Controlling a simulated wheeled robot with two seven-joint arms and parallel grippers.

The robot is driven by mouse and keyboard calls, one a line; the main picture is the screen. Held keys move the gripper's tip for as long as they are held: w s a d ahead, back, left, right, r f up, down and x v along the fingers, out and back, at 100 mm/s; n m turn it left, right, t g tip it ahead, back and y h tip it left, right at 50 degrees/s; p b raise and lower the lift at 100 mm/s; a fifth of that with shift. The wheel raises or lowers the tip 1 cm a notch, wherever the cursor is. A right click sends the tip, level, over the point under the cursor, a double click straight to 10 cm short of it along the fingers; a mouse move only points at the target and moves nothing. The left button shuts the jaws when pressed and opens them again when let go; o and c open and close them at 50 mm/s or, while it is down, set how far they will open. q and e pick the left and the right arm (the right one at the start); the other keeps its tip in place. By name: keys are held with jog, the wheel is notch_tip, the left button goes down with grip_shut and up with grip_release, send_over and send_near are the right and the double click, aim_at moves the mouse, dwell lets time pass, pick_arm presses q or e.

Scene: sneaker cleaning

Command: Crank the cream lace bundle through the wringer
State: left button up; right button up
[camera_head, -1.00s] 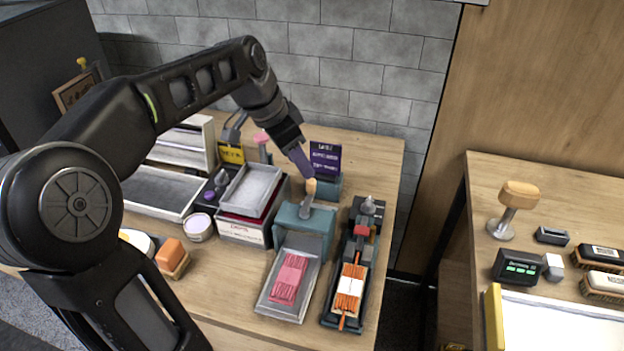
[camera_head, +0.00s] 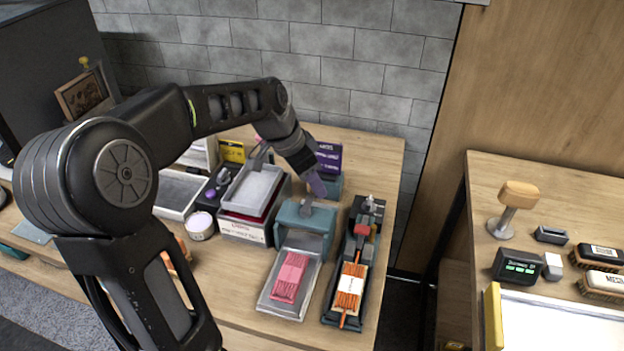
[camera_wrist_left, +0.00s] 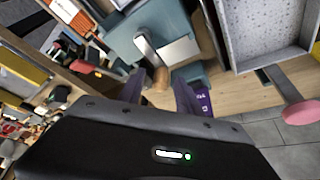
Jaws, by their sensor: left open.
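The teal wringer (camera_head: 293,215) stands on the wooden table, with a tray (camera_head: 265,306) in front. A pink lace bundle (camera_head: 289,277) lies on that tray; I see no clearly cream bundle. My left gripper (camera_head: 316,187) points down behind the wringer top. In the left wrist view, the wringer (camera_wrist_left: 118,38) has a grey crank arm (camera_wrist_left: 146,47) ending in a wooden knob (camera_wrist_left: 161,76). The open fingers (camera_wrist_left: 160,91) are on either side of the knob; I cannot tell whether they touch it. The knob is hidden in the head view. My right gripper is out of view.
A dark rack with banded orange laces (camera_head: 351,286) stands close right of the wringer. A grey tray on a box (camera_head: 252,188) is close on its left. A purple sign (camera_head: 329,157) stands behind. A second table (camera_head: 483,175) is at the right, across a gap.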

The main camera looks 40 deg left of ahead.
pick_arm(q)
jog(key=shift+c, duration=0.4)
grip_shut()
